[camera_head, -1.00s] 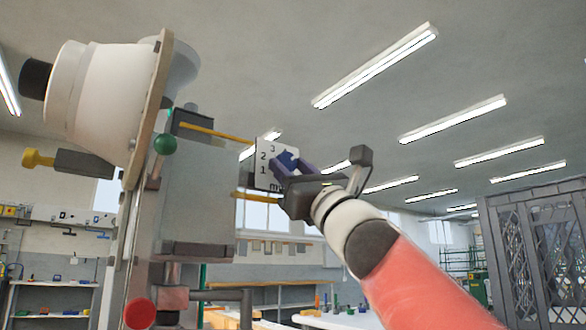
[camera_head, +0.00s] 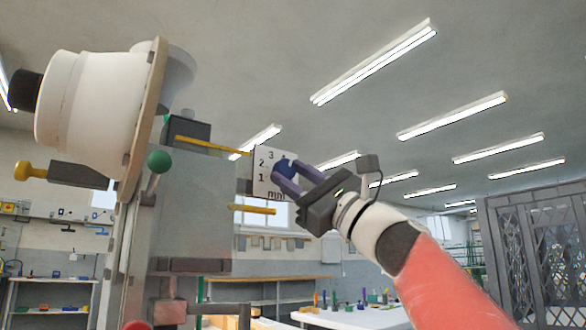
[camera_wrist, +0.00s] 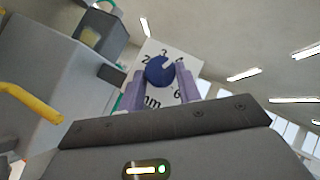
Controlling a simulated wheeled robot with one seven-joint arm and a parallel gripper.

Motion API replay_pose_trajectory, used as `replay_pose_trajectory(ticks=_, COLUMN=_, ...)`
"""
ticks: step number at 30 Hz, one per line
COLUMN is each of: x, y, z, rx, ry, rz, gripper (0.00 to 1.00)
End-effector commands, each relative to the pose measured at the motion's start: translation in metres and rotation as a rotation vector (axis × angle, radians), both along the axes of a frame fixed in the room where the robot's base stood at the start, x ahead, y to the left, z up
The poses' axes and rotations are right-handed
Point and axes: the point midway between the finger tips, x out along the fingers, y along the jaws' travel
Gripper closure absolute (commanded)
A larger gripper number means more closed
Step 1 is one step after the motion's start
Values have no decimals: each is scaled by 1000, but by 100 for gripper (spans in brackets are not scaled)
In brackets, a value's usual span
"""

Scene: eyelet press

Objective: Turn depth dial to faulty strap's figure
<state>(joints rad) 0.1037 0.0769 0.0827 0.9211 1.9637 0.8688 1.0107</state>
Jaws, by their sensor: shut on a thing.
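The depth dial is a blue knob (camera_head: 284,174) on a white plate (camera_head: 263,180) marked with figures and "mm", on the side of the press. My gripper (camera_head: 283,178) has its two purple fingers closed on the knob, one on each side. The wrist view shows the knob (camera_wrist: 157,73) between the fingertips (camera_wrist: 161,85). A pale notch on the knob faces the upper right there, beyond the 3. The figure beside it is too small or covered to read. Figures 1, 2 and 3 show in the head view. I see no strap.
The grey press body (camera_head: 195,215) stands left of the dial. Yellow rods (camera_head: 215,140) jut from it above and below the plate. A green-knobbed lever (camera_head: 159,163) and a large white housing (camera_head: 90,105) are further left. A mesh cage (camera_head: 535,245) stands at the right.

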Motion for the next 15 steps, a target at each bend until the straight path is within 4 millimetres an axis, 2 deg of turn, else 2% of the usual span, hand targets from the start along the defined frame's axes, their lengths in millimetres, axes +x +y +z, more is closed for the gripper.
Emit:
replay_pose_trajectory(ticks=1, x=2, y=-2, z=6, rx=-37, ry=-25, rz=-3, gripper=89)
replay_pose_trajectory(ticks=9, x=4, y=-5, z=6, rx=-243, ry=-164, rz=-4, gripper=89)
replay_pose_trajectory(ticks=15, x=4, y=-5, z=6, rx=-326, ry=-223, rz=-4, gripper=89)
